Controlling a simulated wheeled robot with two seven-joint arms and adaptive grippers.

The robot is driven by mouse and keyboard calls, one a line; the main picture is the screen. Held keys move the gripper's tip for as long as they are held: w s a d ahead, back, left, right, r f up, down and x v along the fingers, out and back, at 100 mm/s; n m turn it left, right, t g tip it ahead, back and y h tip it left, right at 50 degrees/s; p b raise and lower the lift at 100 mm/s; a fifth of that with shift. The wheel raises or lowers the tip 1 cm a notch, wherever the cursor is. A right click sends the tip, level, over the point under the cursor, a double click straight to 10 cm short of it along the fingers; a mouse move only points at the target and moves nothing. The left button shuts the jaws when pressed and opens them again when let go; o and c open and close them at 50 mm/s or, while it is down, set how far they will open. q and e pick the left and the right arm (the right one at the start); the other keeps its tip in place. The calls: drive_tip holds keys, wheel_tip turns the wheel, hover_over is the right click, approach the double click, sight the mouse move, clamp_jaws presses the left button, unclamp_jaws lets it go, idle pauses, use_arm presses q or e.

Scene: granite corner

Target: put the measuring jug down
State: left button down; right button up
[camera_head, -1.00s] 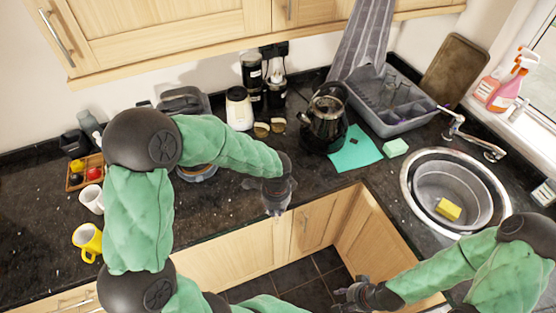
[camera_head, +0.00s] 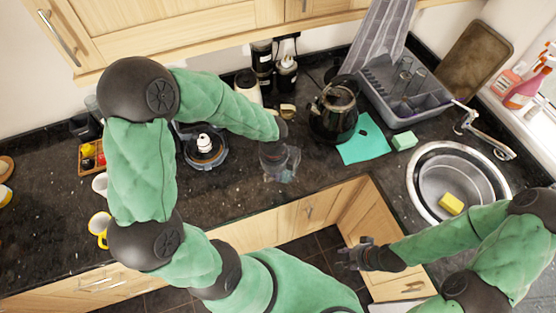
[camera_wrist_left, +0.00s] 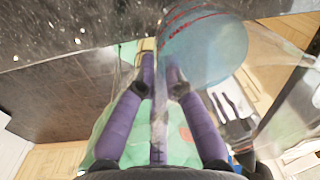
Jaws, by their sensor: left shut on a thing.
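My left gripper (camera_head: 280,163) is over the dark counter, close to its front edge. It is shut on the clear measuring jug (camera_head: 288,172). In the left wrist view the see-through jug (camera_wrist_left: 195,48), with red markings, lies between and beyond the purple fingers (camera_wrist_left: 160,85). The jug is faint in the head view, and I cannot tell whether its base touches the counter. My right gripper (camera_head: 352,256) is in front of the corner cabinets, away from the counter top, with its fingers apart and empty.
The black kettle (camera_head: 333,108) stands behind and right of the jug, beside a teal cloth (camera_head: 362,143). A blender-like appliance base (camera_head: 205,150) stands to the left. The sink (camera_head: 440,190) and drying rack (camera_head: 408,110) are right. Counter (camera_head: 240,185) between appliance and jug is clear.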

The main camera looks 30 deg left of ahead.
use_arm(q)
drive_tip(key=w+a+f, duration=0.1)
drive_tip(key=w+f, duration=0.1)
drive_tip(key=w, duration=0.1)
drive_tip(key=w+a+f, duration=0.2)
drive_tip(key=w+f, duration=0.1)
drive_tip(key=w+a+f, duration=0.2)
drive_tip(key=w+f, duration=0.1)
drive_tip(key=shift+a, duration=0.15)
drive_tip(key=shift+f, duration=0.15)
wheel_tip(320, 180, down, 3)
drive_tip(key=shift+w+a+f, duration=0.1)
drive_tip(key=shift+w+f, duration=0.05)
